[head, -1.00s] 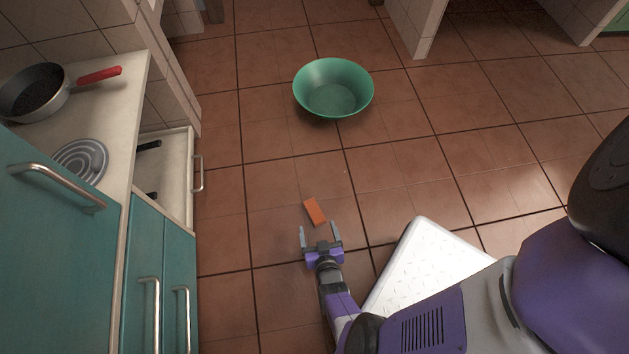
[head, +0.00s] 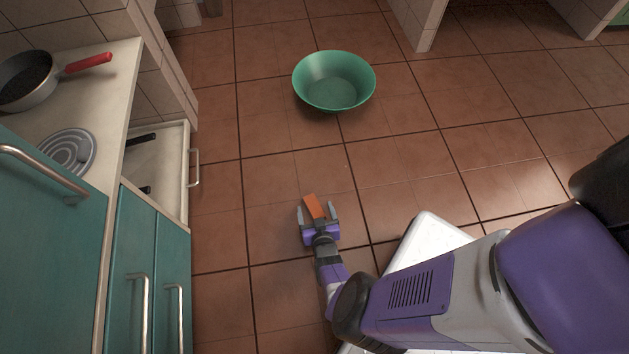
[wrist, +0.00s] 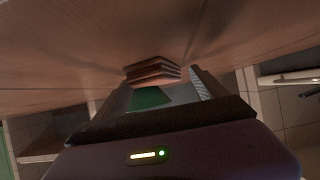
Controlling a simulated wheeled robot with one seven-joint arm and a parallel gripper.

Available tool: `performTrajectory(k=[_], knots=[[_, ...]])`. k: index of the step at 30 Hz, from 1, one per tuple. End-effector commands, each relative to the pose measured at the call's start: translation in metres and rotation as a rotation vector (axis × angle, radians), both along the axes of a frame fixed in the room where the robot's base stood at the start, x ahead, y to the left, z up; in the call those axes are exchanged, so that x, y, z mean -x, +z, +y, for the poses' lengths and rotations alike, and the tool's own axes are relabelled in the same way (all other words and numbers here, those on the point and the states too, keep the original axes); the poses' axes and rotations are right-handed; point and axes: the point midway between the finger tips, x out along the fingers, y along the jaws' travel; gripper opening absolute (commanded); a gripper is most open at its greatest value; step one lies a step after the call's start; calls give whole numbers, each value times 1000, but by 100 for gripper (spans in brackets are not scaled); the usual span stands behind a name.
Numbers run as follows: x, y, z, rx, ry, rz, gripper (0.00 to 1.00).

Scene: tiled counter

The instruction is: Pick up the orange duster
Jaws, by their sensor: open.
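The orange duster (head: 312,203) is a small block lying on the tiled floor. In the wrist view the duster (wrist: 152,70) shows as a layered block at the fingertips, in shadow. My gripper (head: 317,212) is low over the floor, open, with one finger to each side of the duster's near end. In the wrist view my gripper (wrist: 160,79) has both fingers apart with the duster between or just beyond their tips. I cannot tell whether either finger touches it.
A green bowl (head: 334,90) stands on the floor beyond the duster. Teal cabinets (head: 150,270), an open drawer (head: 163,170) and a counter with a red-handled pan (head: 28,82) line the left. The floor around the duster is clear.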

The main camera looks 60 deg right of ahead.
Motion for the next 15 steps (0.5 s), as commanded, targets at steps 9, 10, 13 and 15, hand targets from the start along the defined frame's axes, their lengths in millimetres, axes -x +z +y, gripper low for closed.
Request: performTrajectory(k=[9, 10, 13, 15], knots=[[-2, -1, -2, 1, 0, 1, 80], [-2, -1, -2, 1, 0, 1, 74], [-2, -1, -2, 1, 0, 1, 54], [-2, -1, -2, 1, 0, 1, 41]])
